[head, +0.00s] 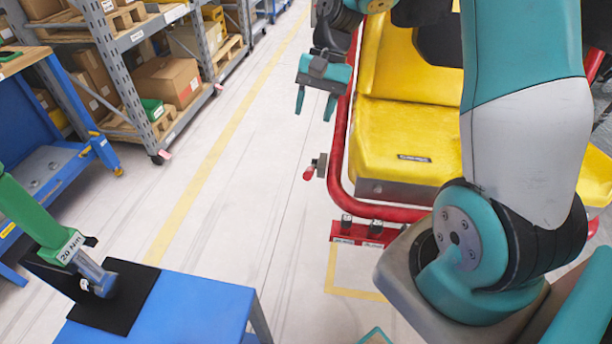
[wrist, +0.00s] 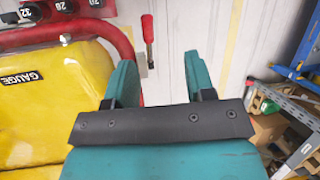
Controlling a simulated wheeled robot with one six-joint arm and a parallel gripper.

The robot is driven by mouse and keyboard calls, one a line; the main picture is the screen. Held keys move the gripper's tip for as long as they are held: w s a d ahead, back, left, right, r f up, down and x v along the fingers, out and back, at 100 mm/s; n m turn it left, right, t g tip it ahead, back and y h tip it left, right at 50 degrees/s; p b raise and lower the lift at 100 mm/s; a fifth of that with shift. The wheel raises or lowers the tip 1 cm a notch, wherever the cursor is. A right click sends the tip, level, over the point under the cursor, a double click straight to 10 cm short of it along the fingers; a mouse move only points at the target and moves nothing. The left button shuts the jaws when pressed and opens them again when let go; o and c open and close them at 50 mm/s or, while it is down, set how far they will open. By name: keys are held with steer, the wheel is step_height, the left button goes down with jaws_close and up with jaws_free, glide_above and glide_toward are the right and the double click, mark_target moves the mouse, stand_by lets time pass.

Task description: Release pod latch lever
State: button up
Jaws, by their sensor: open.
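The pod latch lever (head: 308,173) is a small red-tipped handle on a grey bracket at the left side of the yellow pod seat (head: 405,135), outside its red tube frame (head: 338,160). In the wrist view the red lever (wrist: 148,30) hangs beyond the fingertips, within the gap between them, with a dark lower end. My gripper (head: 315,106) has two teal fingers, spread apart and empty. It hangs above and apart from the lever in the head view. The wrist view shows my gripper (wrist: 158,75) open, with nothing between the fingers.
Red-framed sockets with number labels (wrist: 58,8) sit by the frame. A blue table (head: 190,310) at lower left bears a green tool marked 20 Nm (head: 40,215). Shelves with boxes (head: 165,80) line the far left. The floor between is clear.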

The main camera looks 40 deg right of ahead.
mark_target(307, 180)
steer(key=d+f+m, duration=0.2)
steer(key=d+f, duration=0.1)
steer(key=d, duration=0.1)
steer(key=x, duration=1.6)
steer(key=shift+w+a+f+p, duration=0.25)
steer(key=shift+f+p, duration=0.05)
steer(key=shift+f, duration=0.05)
jaws_close()
